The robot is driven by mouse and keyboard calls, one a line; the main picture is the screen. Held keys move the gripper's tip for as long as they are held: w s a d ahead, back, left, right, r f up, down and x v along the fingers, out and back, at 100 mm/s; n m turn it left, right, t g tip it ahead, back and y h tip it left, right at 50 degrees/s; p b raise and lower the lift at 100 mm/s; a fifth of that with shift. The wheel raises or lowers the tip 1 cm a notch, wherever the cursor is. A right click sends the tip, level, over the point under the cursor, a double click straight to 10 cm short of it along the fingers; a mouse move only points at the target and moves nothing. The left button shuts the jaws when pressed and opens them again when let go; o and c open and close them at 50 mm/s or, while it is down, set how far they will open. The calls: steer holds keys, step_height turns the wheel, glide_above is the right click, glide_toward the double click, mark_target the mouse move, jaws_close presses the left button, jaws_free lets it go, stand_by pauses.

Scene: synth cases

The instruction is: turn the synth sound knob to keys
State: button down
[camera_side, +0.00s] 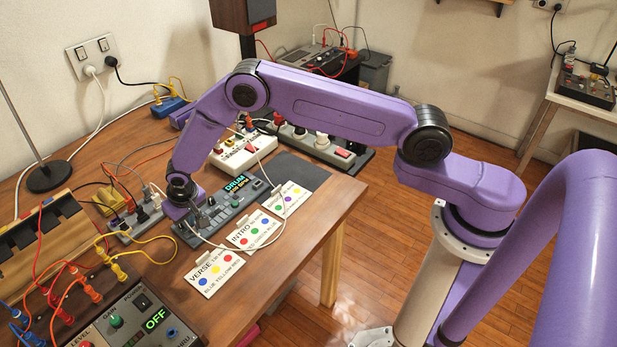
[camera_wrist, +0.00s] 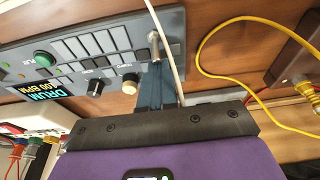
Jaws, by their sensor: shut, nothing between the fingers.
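The synth (camera_side: 222,212) is a slim grey unit on the wooden table, left of centre in the side view. Its display (camera_side: 236,184) reads DRUM with a BPM line below. In the wrist view the synth (camera_wrist: 110,18) spans the upper left, with a black knob (camera_wrist: 95,87), a cream knob (camera_wrist: 129,85) by a tempo label and a green button (camera_wrist: 44,58). The black knob's label is too small to read surely. My gripper (camera_wrist: 157,66) is shut and empty, at the synth's end beside a metal plug, right of both knobs. In the side view my gripper (camera_side: 197,217) is partly hidden.
A white cable (camera_wrist: 168,50) passes close beside my fingers. Cards marked VERSE (camera_side: 213,272) and INTRO (camera_side: 254,232) lie in front of the synth. A control box (camera_side: 130,325) showing OFF and patch cables crowd the left. A power strip (camera_side: 316,146) lies behind.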

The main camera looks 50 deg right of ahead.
steer(key=shift+a, duration=0.8)
stand_by(0.4)
steer(key=shift+s+a, duration=0.1)
steer(key=shift+s, duration=0.25)
steer(key=shift+w+v, duration=0.25)
steer(key=shift+v, duration=0.7)
steer(key=shift+w+v, duration=0.2)
steer(key=shift+v, duration=0.8)
steer(key=shift+w+v, duration=0.25)
steer(key=shift+v, duration=0.7)
steer(key=shift+r, duration=0.2)
steer(key=shift+w+d+f, duration=0.15)
steer(key=shift+d+f, duration=0.15)
steer(key=shift+f, duration=0.6)
steer(key=shift+w+d+f, duration=0.1)
steer(key=shift+d+f, duration=0.25)
steer(key=shift+f, duration=0.55)
steer(key=shift+w+d+f, duration=0.15)
steer(key=shift+d+f, duration=0.15)
steer(key=shift+f, duration=0.55)
steer(key=shift+s+d+f, duration=0.1)
steer(key=shift+f, duration=0.3)
